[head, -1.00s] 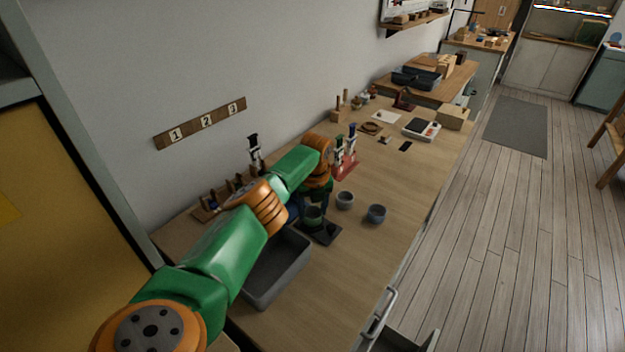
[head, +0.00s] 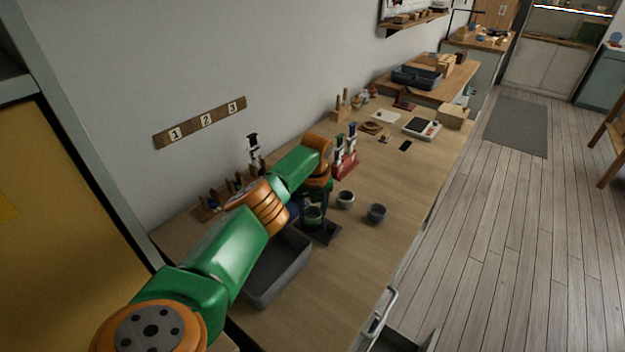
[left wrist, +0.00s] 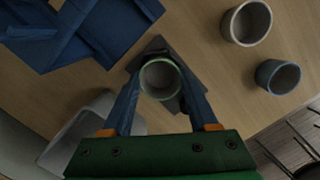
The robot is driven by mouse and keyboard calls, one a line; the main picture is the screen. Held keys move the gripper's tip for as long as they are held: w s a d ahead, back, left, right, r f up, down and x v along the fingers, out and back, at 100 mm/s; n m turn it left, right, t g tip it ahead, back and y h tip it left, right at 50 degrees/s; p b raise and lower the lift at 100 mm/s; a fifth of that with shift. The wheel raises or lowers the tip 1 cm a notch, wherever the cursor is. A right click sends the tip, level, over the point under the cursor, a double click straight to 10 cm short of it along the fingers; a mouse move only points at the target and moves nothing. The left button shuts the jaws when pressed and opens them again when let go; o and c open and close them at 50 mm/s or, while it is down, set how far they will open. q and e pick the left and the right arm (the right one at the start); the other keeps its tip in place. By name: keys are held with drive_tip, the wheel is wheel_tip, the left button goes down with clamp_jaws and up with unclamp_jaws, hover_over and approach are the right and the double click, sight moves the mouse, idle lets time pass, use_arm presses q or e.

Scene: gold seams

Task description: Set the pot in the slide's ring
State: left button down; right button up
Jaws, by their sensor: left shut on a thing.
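A green pot (head: 312,215) is between the fingers of my left gripper (head: 314,206). It also shows in the left wrist view (left wrist: 160,78), its pale rim facing the camera, with a blue finger of the gripper (left wrist: 158,95) on each side. The gripper is shut on it. The dark slide (head: 326,232) lies on the bench under and beside the pot; its dark plate also shows in the left wrist view (left wrist: 152,48). The ring is hidden by the pot and fingers, and I cannot tell whether the pot touches the slide. My right gripper is in neither view.
A grey-white cup (head: 345,199) and a blue-grey cup (head: 377,213) stand to the right of the slide. A grey bin (head: 275,272) is in front at the left. A red stand (head: 346,168) with bottles is behind. The bench at the right front is clear.

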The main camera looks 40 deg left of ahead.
use_arm(q)
drive_tip(key=shift+f, duration=0.2)
drive_tip(key=shift+c, duration=0.5)
unclamp_jaws()
drive_tip(key=shift+r, duration=0.1)
drive_tip(key=r+p, duration=0.1)
drive_tip(key=p, duration=0.1)
drive_tip(key=r+p, duration=0.4)
drive_tip(key=p, duration=0.1)
drive_tip(key=shift+s+d, duration=0.25)
drive_tip(key=shift+d, duration=0.05)
drive_tip(key=shift+f, duration=0.1)
